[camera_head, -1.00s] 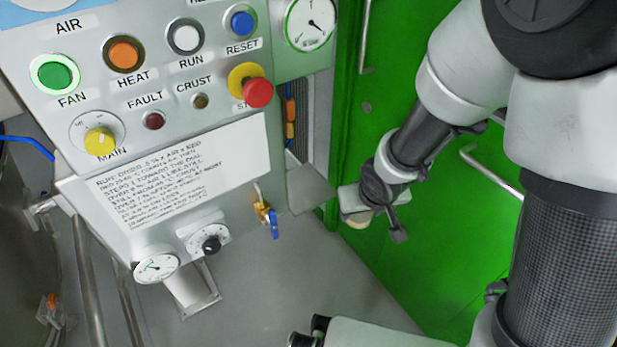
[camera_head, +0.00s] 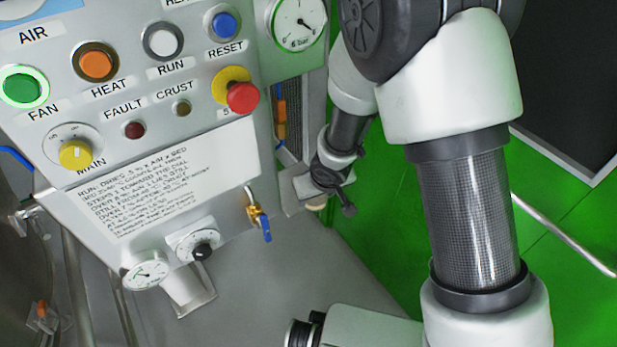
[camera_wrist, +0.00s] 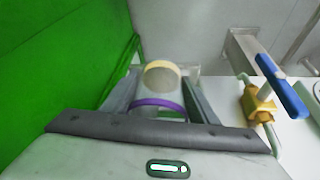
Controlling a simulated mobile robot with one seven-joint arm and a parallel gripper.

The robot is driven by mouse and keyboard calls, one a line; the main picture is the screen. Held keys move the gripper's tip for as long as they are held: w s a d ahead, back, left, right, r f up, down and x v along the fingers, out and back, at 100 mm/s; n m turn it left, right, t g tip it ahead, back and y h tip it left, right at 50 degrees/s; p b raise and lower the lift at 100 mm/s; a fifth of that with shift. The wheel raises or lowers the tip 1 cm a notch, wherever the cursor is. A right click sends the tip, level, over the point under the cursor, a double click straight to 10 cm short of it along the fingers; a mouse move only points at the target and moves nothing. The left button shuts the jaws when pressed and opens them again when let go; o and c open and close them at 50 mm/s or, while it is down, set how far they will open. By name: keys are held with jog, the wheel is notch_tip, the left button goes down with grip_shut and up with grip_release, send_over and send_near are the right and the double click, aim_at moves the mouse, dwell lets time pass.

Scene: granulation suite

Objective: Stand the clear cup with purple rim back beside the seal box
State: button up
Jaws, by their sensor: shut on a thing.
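The clear cup with a purple rim (camera_wrist: 158,103) is between the fingers of my gripper (camera_wrist: 160,88) in the wrist view. The gripper is shut on it. The purple rim is on the side near the camera, and a tan round patch shows at the cup's far end. In the head view my gripper (camera_head: 312,188) is beside the lower right edge of the control panel, and the cup is mostly hidden there. I cannot make out the seal box in either view.
The control panel (camera_head: 140,150) with buttons and gauges fills the left. A brass valve with a blue handle (camera_head: 266,228) sticks out at its lower right; it also shows close right of the gripper in the wrist view (camera_wrist: 262,100).

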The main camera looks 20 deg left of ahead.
jog(key=w+a, duration=0.1)
jog(key=w, duration=0.1)
jog(key=w+a+p, duration=0.1)
jog(key=w, duration=0.1)
jog(key=w+a, duration=0.1)
jog(key=w, duration=0.1)
jog(key=shift+w+a, duration=0.3)
jog(key=shift+a, duration=0.05)
jog(key=shift+f+b, duration=0.4)
jog(key=shift+f, duration=1.3)
jog(key=shift+f, duration=0.2)
jog(key=o, duration=1.2)
jog(key=shift+c, duration=0.2)
jog(key=shift+r, duration=0.15)
jog(key=shift+r, duration=0.25)
jog(key=p+v, duration=0.3)
jog(key=v, duration=0.8)
jog(key=shift+s+r, duration=0.2)
jog(key=shift+r, duration=0.05)
